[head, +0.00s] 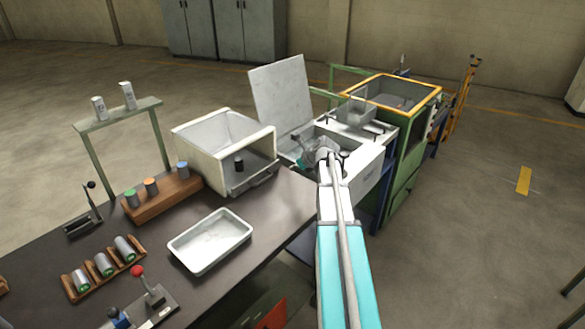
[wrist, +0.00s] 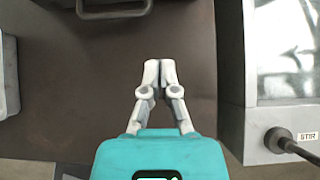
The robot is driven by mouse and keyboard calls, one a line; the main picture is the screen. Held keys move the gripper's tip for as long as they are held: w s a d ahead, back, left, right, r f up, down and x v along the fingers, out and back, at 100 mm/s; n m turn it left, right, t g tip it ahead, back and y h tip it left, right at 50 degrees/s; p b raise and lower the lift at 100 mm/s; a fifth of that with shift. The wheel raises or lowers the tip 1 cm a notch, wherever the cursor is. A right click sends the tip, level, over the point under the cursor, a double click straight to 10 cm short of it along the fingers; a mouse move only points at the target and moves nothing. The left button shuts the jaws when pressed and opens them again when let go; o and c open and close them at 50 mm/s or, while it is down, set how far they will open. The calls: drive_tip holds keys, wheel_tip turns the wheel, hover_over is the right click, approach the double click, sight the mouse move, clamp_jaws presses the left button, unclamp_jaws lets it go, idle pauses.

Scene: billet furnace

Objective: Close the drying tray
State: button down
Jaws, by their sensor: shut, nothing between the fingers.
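A cream box (head: 188,135) with a grey interior stands on the dark bench. I take its low front part, with a dark bar handle (head: 252,183), to be the drying tray; how far out it sits I cannot tell. A small dark cylinder (head: 239,164) stands inside. In the wrist view the handle (wrist: 115,13) shows at the top edge, ahead and left of my gripper (wrist: 160,65). My gripper is shut and empty over bare bench, its fingertips together and apart from the handle. In the head view my arm hides most of it.
A white shallow tray (head: 210,241) lies on the bench, front left. A grey unit marked STIR (wrist: 231,80) stands close on the right, with a dark knob (wrist: 278,140). A wooden block (head: 163,190) holds several coloured cylinders. Bare bench lies below my gripper.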

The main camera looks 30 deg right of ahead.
sight(272, 171)
drive_tip(key=shift+s+d+f+t+b, duration=0.1)
drive_tip(key=shift+d+t+b, duration=0.1)
drive_tip(key=shift+d, duration=0.15)
drive_tip(key=shift+s+d+f+t+b, duration=0.1)
drive_tip(key=shift+d+b, duration=0.1)
drive_tip(key=shift+d, duration=0.15)
drive_tip(key=shift+w, duration=0.1)
drive_tip(key=b+x, duration=0.7)
drive_tip(key=x, duration=0.3)
drive_tip(key=w, duration=0.2)
drive_tip(key=shift+w+a+r, duration=0.1)
drive_tip(key=shift+w+a, duration=0.2)
drive_tip(key=shift+a, duration=0.1)
drive_tip(key=shift+w+a, duration=0.2)
drive_tip(key=shift+w, duration=0.35)
